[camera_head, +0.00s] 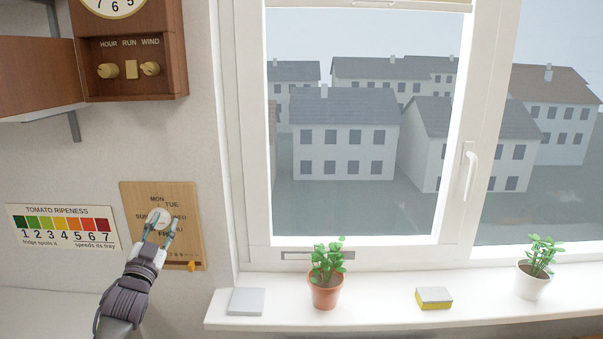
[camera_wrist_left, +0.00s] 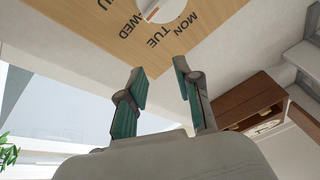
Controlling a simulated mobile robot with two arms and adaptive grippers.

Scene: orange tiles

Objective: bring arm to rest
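My left gripper (camera_head: 161,227) is in front of a wooden weekday board (camera_head: 184,200) on the wall. In the left wrist view the gripper (camera_wrist_left: 159,75) has its two teal fingers apart with nothing between them. The board (camera_wrist_left: 120,38) has a round whitish dial (camera_wrist_left: 165,8) in its middle, ringed by day names. The dial (camera_head: 158,218) is partly covered by the gripper in the head view. In the wrist view the dial lies beyond the fingertips, with a gap between. My right gripper is not in view.
On the windowsill (camera_head: 385,300) stand a potted plant (camera_head: 325,290), a sponge (camera_head: 433,298), a grey square (camera_head: 246,301) and a white-potted plant (camera_head: 532,281).

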